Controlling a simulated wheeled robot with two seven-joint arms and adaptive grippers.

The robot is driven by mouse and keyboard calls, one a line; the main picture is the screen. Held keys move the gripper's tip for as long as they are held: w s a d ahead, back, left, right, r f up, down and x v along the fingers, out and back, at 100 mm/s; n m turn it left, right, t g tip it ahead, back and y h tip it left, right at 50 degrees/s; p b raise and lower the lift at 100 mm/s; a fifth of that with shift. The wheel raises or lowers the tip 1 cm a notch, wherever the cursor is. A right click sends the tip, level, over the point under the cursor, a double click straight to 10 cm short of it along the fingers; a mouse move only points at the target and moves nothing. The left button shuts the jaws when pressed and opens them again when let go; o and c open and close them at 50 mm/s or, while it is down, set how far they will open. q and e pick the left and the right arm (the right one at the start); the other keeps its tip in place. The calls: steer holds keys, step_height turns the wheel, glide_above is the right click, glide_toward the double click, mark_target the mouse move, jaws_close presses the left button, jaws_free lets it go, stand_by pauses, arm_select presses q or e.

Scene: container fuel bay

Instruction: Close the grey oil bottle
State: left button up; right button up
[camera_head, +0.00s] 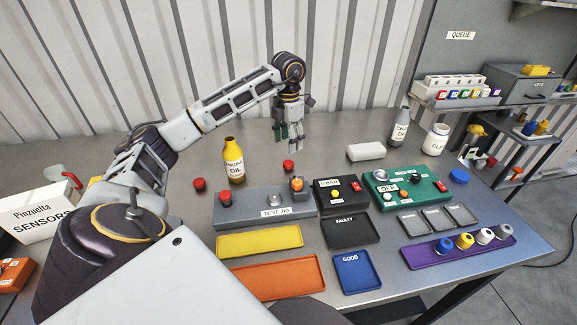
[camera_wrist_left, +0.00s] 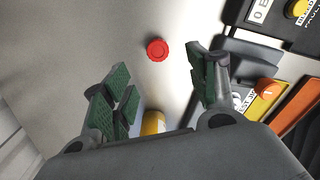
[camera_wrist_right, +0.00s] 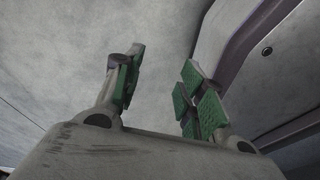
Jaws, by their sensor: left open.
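The grey oil bottle (camera_head: 400,131) stands upright at the back right of the table; its mouth is too small to tell whether a cap is on. A yellow oil bottle (camera_head: 234,164) stands upright at the left. Two red caps lie on the table, one left of the yellow bottle (camera_head: 199,184) and one to its right (camera_head: 288,165). My left gripper (camera_head: 290,134) is open and empty, pointing down above the table behind the right-hand red cap. One red cap (camera_wrist_left: 157,49) shows beyond its fingers in the left wrist view. My right gripper (camera_wrist_right: 157,90) is open and empty.
A white block (camera_head: 366,152) and a white bottle (camera_head: 435,139) stand near the grey bottle. A blue round cap (camera_head: 459,177) lies at the right. The test jig (camera_head: 262,208), black box (camera_head: 340,193) and green panel (camera_head: 407,187) fill the middle, with coloured trays in front.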

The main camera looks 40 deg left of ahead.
mark_target(288, 163)
arm_select(q)
steer(key=shift+f, duration=2.15)
step_height(288, 163, down, 3)
steer(key=shift+a+f, duration=0.1)
steer(key=shift+a, duration=0.05)
steer(key=shift+w+f, duration=0.1)
steer(key=shift+f, duration=0.7)
arm_select(e)
steer(key=shift+w+d+r, duration=0.1)
steer(key=shift+w+d, duration=0.1)
steer(key=shift+d, duration=0.15)
steer(key=shift+s, duration=0.1)
